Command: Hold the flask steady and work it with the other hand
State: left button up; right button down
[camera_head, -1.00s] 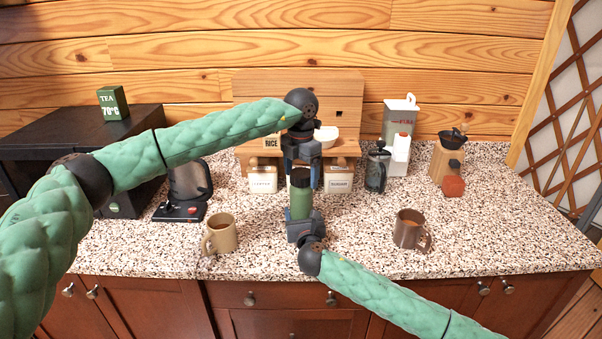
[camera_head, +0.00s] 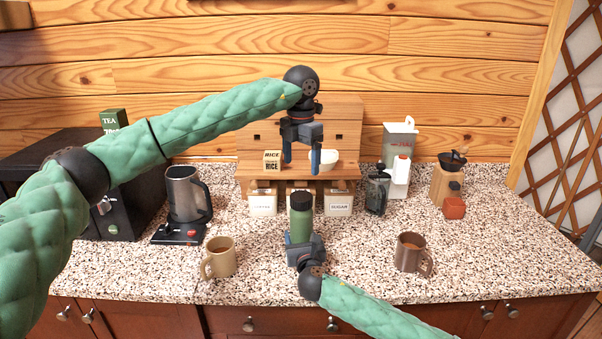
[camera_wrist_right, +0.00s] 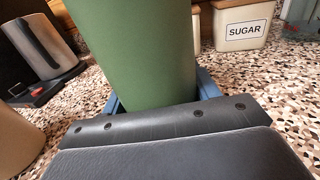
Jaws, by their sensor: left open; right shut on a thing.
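The green flask (camera_head: 300,222) with a dark cap (camera_head: 301,201) stands upright at the middle of the counter. Its green body (camera_wrist_right: 135,50) also fills the upper middle of the right wrist view. My right gripper (camera_head: 303,246) is shut around the flask's lower body from the front. In the right wrist view its blue fingers (camera_wrist_right: 160,100) lie on both sides of the flask. My left gripper (camera_head: 302,168) points down above the cap, open and empty, with a gap between its fingertips and the cap. The cap sits on the flask.
A tan mug (camera_head: 220,260) stands left of the flask and a brown mug (camera_head: 409,254) stands right. Behind are a wooden shelf (camera_head: 345,135) with canisters, a kettle (camera_head: 184,192), a French press (camera_head: 377,192) and a grinder (camera_head: 446,184). The counter beside the flask is clear.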

pick_arm(q)
jog(key=shift+r, duration=0.4)
pick_arm(e)
jog(key=shift+c, duration=1.5)
grip_release()
pick_arm(q)
notch_tip(320, 180, down, 2)
jog(key=shift+f+b, duration=0.1)
jog(key=shift+b, duration=0.9)
pick_arm(e)
jog(key=s, duration=0.3)
jog(key=s+d, duration=0.1)
jog(key=s, duration=0.2)
jog(key=shift+s+d+f, duration=0.1)
jog(key=shift+d+f, duration=0.05)
jog(key=shift+s+d, duration=0.1)
jog(key=shift+s, duration=0.65)
jog(key=shift+r, duration=0.2)
